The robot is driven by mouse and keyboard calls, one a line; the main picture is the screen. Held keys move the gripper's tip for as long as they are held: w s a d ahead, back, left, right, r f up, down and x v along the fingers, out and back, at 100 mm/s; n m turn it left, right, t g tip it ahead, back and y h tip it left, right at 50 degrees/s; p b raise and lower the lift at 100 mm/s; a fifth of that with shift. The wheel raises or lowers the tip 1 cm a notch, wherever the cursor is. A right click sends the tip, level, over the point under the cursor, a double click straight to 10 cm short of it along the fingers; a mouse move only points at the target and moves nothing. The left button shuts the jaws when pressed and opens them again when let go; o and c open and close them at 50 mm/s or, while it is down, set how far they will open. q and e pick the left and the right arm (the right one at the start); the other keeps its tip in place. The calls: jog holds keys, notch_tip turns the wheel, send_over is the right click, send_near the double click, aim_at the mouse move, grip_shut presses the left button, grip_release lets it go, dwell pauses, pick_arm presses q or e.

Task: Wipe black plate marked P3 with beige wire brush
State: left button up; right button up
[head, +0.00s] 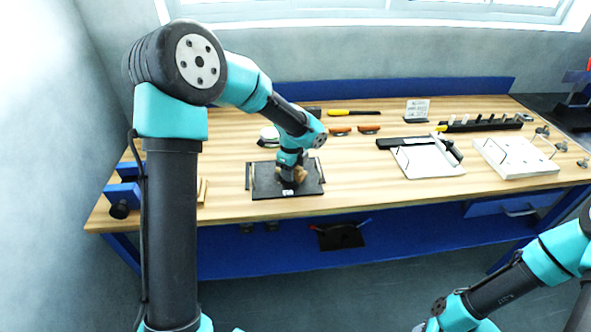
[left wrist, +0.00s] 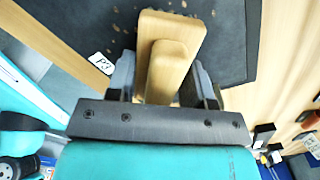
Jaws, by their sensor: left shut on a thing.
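The black plate (head: 262,185) lies flat on the wooden bench in the head view. It also fills the upper part of the left wrist view (left wrist: 225,50), where its white label reads P3 and several brown specks show on its surface. My left gripper (head: 293,178) is over the middle of the plate. In the left wrist view its two fingers (left wrist: 157,80) are shut on the beige wooden brush (left wrist: 172,32), one on each side of its handle. The brush is over the plate; its bristles are hidden, so I cannot tell whether they touch.
Behind the plate lie red-brown handled tools (head: 340,129) and a yellow-handled tool (head: 353,113). A white board (head: 428,160) and a white block with wire (head: 515,158) stand to the right. A blue vise (head: 125,192) is at the left end. Bare bench lies between plate and white board.

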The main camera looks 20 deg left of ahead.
aim_at(274, 175)
pick_arm(q)
jog(key=shift+s+a+f, duration=0.15)
jog(key=shift+s+a, duration=0.6)
jog(key=shift+a, duration=0.3)
jog(key=shift+s+a, duration=0.5)
jog(key=shift+a, duration=0.3)
jog(key=shift+s+a, duration=0.45)
jog(key=shift+a, duration=0.3)
jog(key=shift+w+a+r, duration=0.1)
jog(key=shift+w+a, duration=0.15)
jog(key=shift+w, duration=0.25)
jog(key=shift+w+a+r, duration=0.1)
jog(key=shift+w+a, duration=0.15)
jog(key=shift+w, duration=0.2)
jog(key=shift+w+d+f, duration=0.1)
jog(key=shift+w+d, duration=0.35)
jog(key=shift+d, duration=0.35)
jog(key=shift+w+d, duration=0.45)
jog(key=shift+d, duration=0.3)
